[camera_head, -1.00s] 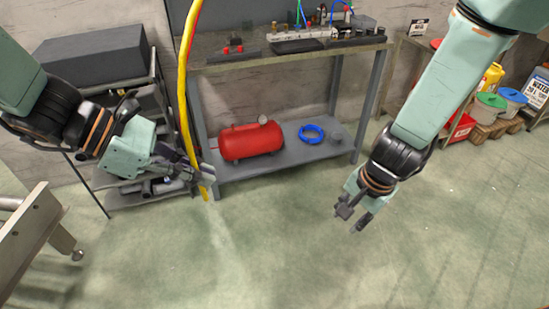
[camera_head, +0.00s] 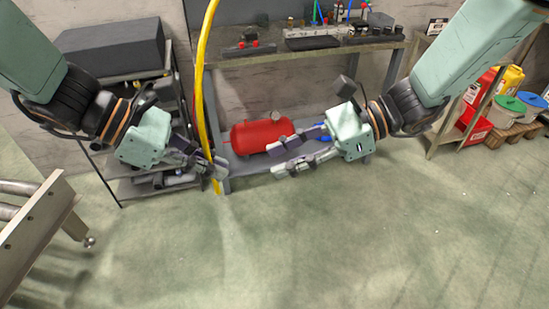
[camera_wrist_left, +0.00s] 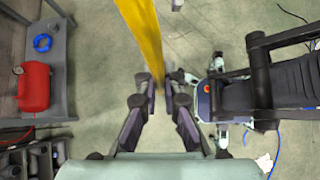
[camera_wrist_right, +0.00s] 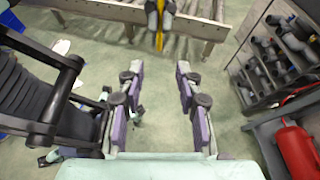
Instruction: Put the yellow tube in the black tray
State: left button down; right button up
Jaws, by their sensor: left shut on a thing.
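The yellow tube (camera_head: 203,75) is long and slightly curved and runs up out of the head view. My left gripper (camera_head: 217,172) is shut on it near its lower end. The tube shows between the fingers (camera_wrist_left: 157,95) in the left wrist view (camera_wrist_left: 143,40). My right gripper (camera_head: 276,157) is open and empty, pointing left towards the tube but apart from it. In the right wrist view, the tube's lower part (camera_wrist_right: 159,38) shows beyond the open fingers (camera_wrist_right: 157,72). Several dark, flat holders stand on the workbench; I cannot tell which is the black tray.
The workbench (camera_head: 280,60) stands behind my grippers, with a red tank (camera_head: 262,135) on its lower shelf. A dark shelf rack (camera_head: 120,72) stands left and a metal roller stand (camera_head: 45,235) front left. Bins (camera_head: 503,108) are at the right. The middle floor is clear.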

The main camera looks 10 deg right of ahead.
pick_arm(q)
jog(key=shift+a, duration=0.1)
pick_arm(e)
jog(key=x, duration=1.2)
grip_shut()
pick_arm(q)
jog(key=c, duration=1.4)
grip_release()
